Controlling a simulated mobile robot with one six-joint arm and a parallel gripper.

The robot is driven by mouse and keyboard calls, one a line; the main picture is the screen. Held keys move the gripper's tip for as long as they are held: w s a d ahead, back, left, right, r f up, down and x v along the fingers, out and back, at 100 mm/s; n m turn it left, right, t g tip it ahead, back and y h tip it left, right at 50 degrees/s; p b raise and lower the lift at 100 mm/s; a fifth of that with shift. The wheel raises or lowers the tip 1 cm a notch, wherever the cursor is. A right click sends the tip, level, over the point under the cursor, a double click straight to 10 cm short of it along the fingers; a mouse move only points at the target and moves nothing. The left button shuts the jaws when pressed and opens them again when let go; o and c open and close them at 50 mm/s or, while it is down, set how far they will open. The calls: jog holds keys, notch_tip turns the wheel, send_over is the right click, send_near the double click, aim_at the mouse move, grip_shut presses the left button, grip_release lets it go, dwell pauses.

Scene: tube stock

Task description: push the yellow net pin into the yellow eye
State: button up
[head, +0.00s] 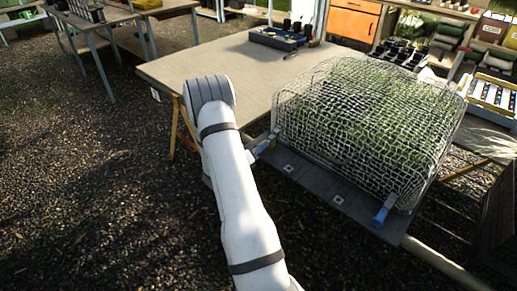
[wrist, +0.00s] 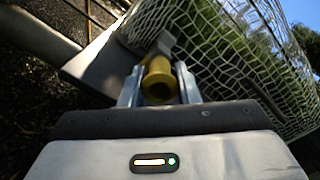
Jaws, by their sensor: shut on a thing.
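The yellow net pin (wrist: 158,82) is between the two fingers of my gripper (wrist: 160,90) in the wrist view. Its round, flanged end faces the camera, and its far end points at a pale grey fitting (wrist: 165,44) by the net. My gripper is shut on the pin. I cannot make out the yellow eye; the pin and fingers cover the spot beyond. In the head view my white arm reaches to the left front corner of the net, and the pin and fingers cannot be made out there.
A white net (head: 365,125) is domed over green plants at the table's front right. A dark board (head: 335,195) with square markers runs along its front edge, with a blue fitting (head: 384,215) at its right end. The wooden table top (head: 215,65) is largely clear at left.

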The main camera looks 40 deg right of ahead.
jog(key=shift+d, duration=0.55)
jog(key=o, duration=1.1)
jog(key=shift+c, duration=0.2)
jog(key=shift+o, duration=0.3)
jog(key=shift+o, duration=1.3)
jog(key=shift+a+f, duration=0.15)
jog(key=shift+a, duration=0.1)
jog(key=shift+c, duration=0.2)
jog(key=shift+s+a+f, duration=0.1)
jog(key=shift+s+a, duration=0.05)
jog(key=shift+a, duration=0.7)
jog(key=shift+o, duration=1.1)
jog(key=shift+a, duration=0.2)
